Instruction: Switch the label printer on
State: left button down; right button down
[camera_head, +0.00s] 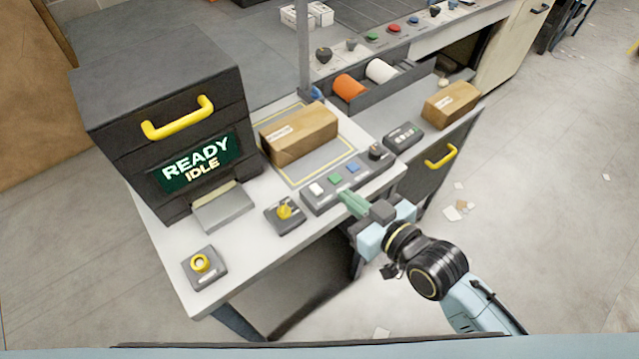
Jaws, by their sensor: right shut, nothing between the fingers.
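The label printer (165,115) is a large dark box at the left of the white bench, with a yellow handle (178,118) and a green display (197,163) reading "READY IDLE". In front of it are a grey box with white, green and blue buttons (335,183), a box with a yellow knob (285,213) and a box with a round yellow-ringed control (202,266). My right gripper (350,203) is shut and empty at the front edge of the button box, its tips below the blue button. I cannot tell whether it touches. My left gripper is not in view.
A cardboard parcel (299,134) lies on a yellow-outlined grey pad behind the buttons. A black-knobbed box (378,153) and a small dark keypad (403,137) stand to the right. Another parcel (451,103) and a dark tray (372,91) with orange and white rolls are farther back.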

jog(key=shift+w, duration=0.1)
send_over(320, 192)
notch_tip(320, 192, down, 2)
jog(key=shift+a+f, duration=0.1)
jog(key=shift+f, duration=0.05)
notch_tip(320, 192, down, 3)
jog(key=shift+r+b, duration=0.15)
jog(key=shift+b, duration=0.35)
jog(key=shift+f, duration=0.7)
